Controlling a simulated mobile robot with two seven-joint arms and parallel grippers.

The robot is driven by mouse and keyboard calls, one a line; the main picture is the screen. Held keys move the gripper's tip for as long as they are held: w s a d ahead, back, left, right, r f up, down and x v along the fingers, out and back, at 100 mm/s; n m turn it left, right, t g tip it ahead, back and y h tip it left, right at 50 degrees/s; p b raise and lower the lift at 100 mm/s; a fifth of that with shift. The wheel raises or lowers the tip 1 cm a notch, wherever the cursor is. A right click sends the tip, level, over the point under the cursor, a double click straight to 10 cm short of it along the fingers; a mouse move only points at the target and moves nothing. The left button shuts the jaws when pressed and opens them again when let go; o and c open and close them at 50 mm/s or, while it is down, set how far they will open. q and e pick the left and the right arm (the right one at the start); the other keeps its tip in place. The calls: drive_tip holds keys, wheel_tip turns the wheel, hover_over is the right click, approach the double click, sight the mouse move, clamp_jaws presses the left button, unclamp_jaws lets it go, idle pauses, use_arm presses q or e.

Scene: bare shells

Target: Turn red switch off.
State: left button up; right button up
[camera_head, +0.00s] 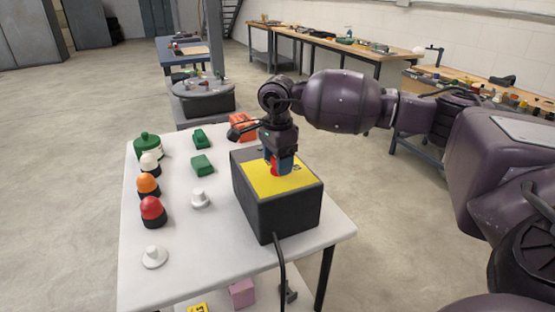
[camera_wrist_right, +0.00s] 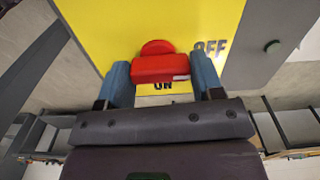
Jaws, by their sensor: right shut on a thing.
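The red switch (camera_head: 274,171) stands on the yellow top plate (camera_head: 258,187) of a dark grey box (camera_head: 278,212) on the white table. My right gripper (camera_head: 280,165) points down over the plate and is shut on the switch. In the right wrist view the red switch (camera_wrist_right: 160,69) lies between the two blue fingers of the right gripper (camera_wrist_right: 162,72). The ON label (camera_wrist_right: 160,88) is just below the switch, partly hidden. The OFF label (camera_wrist_right: 211,47) is to its upper right, beyond the right finger. My left gripper is not in view.
On the white table (camera_head: 195,245), left of the box, stand red (camera_head: 152,209), orange (camera_head: 148,184) and white (camera_head: 150,162) domed pieces, a green container (camera_head: 147,145) and green blocks (camera_head: 202,164). A black cable (camera_head: 281,270) hangs from the box's front.

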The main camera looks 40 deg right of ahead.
drive_tip(key=o, duration=0.9)
drive_tip(key=shift+r, duration=0.15)
wheel_tip(320, 180, up, 11)
drive_tip(key=p, duration=0.1)
drive_tip(key=shift+f, duration=0.2)
